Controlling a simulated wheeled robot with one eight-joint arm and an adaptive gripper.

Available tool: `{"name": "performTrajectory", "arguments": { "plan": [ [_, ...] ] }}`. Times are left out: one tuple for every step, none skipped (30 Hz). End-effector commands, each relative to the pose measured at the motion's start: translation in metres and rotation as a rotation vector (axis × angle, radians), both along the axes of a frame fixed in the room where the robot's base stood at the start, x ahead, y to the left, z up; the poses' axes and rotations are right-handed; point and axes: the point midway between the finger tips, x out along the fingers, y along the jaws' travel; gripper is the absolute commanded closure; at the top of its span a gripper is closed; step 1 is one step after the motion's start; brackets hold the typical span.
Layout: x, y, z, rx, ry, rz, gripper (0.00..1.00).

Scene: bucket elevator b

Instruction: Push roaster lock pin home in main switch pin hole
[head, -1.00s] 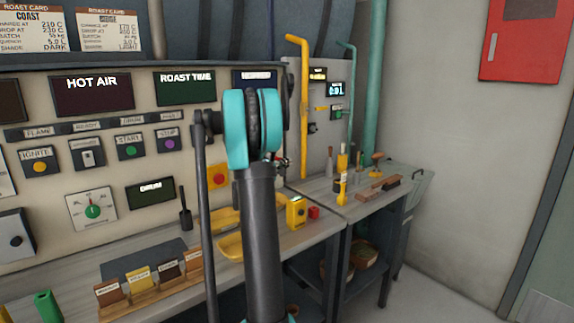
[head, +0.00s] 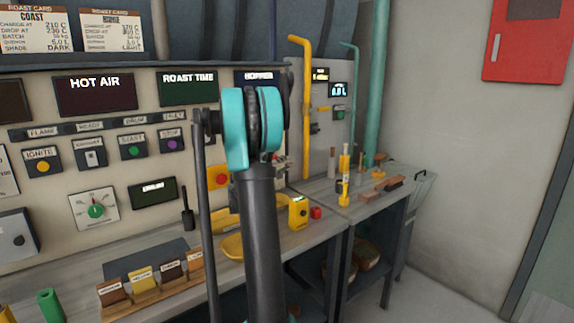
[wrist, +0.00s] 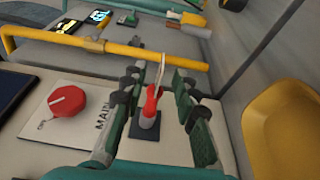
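In the wrist view the red lock pin (wrist: 151,104) stands at a dark square socket beside the "MAIN" plate (wrist: 84,126), with a thin pale loop of cord rising above it. I cannot tell how deep the pin sits. The red main switch knob (wrist: 67,101) is on the plate, left of the pin. My gripper (wrist: 160,78) is open, with one dark green finger on each side of the pin and gaps between. In the head view my arm hides the gripper and most of the switch area.
A yellow pipe (wrist: 125,50) crosses the panel beyond the fingers. A yellow tray (wrist: 283,125) is at right in the wrist view. In the head view a bench holds a yellow button box (head: 298,212) and several tools. A red cabinet (head: 523,40) hangs on the right wall.

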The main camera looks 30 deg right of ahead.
Motion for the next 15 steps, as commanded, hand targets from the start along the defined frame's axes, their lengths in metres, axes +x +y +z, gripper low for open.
{"name": "performTrajectory", "arguments": {
  "plan": [
    [-0.004, 0.011, 0.0, 0.0, 0.0, 0.003, 0.71],
    [-0.006, 0.017, 0.0, 0.0, 0.0, 0.004, 0.71],
    [-0.009, 0.026, 0.0, 0.0, 0.0, 0.004, 0.71],
    [-0.012, 0.031, 0.0, 0.0, 0.0, 0.004, 0.71],
    [-0.014, 0.037, 0.0, 0.0, 0.0, 0.004, 0.71],
    [-0.016, 0.044, 0.0, 0.0, 0.0, 0.004, 0.71],
    [-0.019, 0.05, 0.0, 0.0, 0.0, 0.004, 0.71],
    [-0.021, 0.054, 0.0, 0.0, 0.0, 0.004, 0.71],
    [-0.024, 0.061, 0.0, 0.0, 0.0, 0.003, 0.71],
    [-0.025, 0.065, 0.0, 0.0, 0.0, 0.003, 0.71],
    [-0.027, 0.068, 0.0, 0.0, 0.0, 0.003, 0.71],
    [-0.028, 0.073, 0.0, 0.0, 0.0, 0.003, 0.71],
    [-0.029, 0.076, 0.0, 0.0, 0.0, 0.003, 0.71],
    [-0.031, 0.078, 0.0, 0.0, 0.0, 0.002, 0.71],
    [-0.032, 0.081, 0.0, 0.0, 0.0, 0.001, 0.71]
  ]
}}
